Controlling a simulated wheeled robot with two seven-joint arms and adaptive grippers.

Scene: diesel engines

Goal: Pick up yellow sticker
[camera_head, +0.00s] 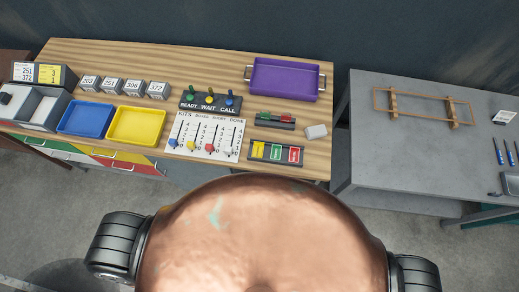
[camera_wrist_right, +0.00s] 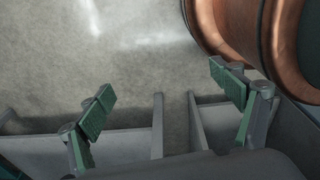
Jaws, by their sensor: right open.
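In the head view, a small black holder (camera_head: 250,152) near the front edge of the wooden table carries coloured cards or stickers side by side. Neither gripper shows in the head view.
The wooden table (camera_head: 216,53) also holds a purple tray (camera_head: 285,62), a yellow tray (camera_head: 150,110), a blue tray (camera_head: 87,104), a button panel (camera_head: 211,107), a slider board (camera_head: 184,129) and a white block (camera_head: 316,132). A grey table (camera_head: 390,150) stands at right beyond a gap.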

